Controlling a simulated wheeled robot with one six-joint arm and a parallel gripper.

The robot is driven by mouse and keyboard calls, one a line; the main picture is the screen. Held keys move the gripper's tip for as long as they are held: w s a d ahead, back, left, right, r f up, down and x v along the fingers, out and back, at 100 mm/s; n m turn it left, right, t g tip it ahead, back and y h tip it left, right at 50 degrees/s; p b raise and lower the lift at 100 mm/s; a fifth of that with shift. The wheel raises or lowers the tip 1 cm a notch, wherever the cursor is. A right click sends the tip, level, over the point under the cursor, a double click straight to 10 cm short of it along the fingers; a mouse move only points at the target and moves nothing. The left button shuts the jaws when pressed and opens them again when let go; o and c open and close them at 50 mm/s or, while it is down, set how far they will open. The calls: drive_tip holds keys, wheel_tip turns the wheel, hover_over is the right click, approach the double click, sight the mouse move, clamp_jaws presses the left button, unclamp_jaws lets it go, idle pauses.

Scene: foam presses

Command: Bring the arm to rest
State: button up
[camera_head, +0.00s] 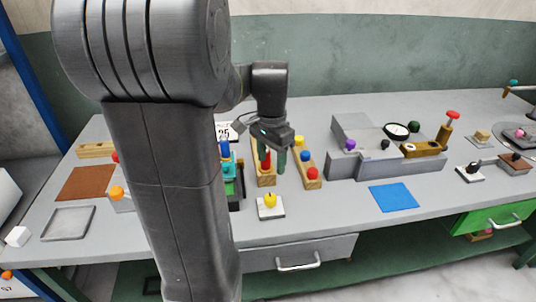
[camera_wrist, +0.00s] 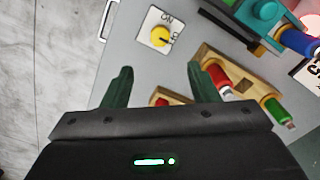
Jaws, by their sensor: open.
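My gripper (camera_head: 275,158) hangs over the middle of the workbench (camera_head: 330,220), above the wooden racks. In the wrist view my gripper (camera_wrist: 160,85) shows two dark green fingers spread apart with nothing between them. A white plate with a yellow knob (camera_head: 270,201) lies on the bench near the front, and it also shows beyond the fingers in the wrist view (camera_wrist: 160,36). My arm crosses the left of the head view and hides part of the bench.
Wooden racks (camera_head: 311,174) with coloured pegs stand around my gripper. A teal device (camera_wrist: 262,14) is close by. A grey stepped block (camera_head: 345,135) stands to the right. A blue mat (camera_head: 394,197) lies bare. A green drawer (camera_head: 495,217) sticks out at the right.

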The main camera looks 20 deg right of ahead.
sight(271, 196)
wheel_tip(271, 196, down, 14)
idle(0.7)
drive_tip(key=shift+r, duration=0.1)
